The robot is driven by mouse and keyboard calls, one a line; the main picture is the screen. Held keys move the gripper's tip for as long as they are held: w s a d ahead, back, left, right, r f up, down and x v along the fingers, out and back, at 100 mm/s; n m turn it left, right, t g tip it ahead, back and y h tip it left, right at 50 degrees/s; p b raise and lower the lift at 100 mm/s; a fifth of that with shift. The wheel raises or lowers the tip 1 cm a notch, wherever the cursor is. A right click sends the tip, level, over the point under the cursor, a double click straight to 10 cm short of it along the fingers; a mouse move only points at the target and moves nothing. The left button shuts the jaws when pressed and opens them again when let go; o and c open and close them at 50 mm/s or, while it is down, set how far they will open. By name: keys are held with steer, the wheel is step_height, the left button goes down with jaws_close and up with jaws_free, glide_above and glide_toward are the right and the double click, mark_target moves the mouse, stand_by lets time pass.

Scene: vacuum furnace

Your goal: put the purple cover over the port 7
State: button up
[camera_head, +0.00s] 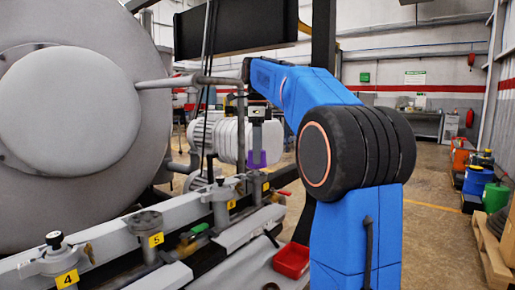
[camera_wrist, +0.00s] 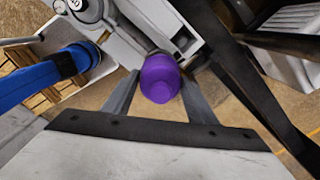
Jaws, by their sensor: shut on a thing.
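Below the cover in the head view is the farthest visible port (camera_head: 254,188), with a small yellow label (camera_head: 265,186). Its number is too small to read; by its place after ports 4 and 5 it may be port 7. Whether the cover touches the port cannot be told.
Port 4 (camera_head: 67,279) and port 5 (camera_head: 156,240) stand nearer on the rail, with another labelled port (camera_head: 231,204) beyond. A thin grey pipe (camera_head: 195,80) runs close beside my gripper. A red bin (camera_head: 291,260) lies below the rail. The furnace door (camera_head: 70,110) fills the left.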

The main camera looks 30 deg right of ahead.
steer(key=shift+f, duration=1.05)
steer(key=shift+f, duration=0.2)
steer(key=o, duration=1.1)
steer(key=shift+o, duration=0.2)
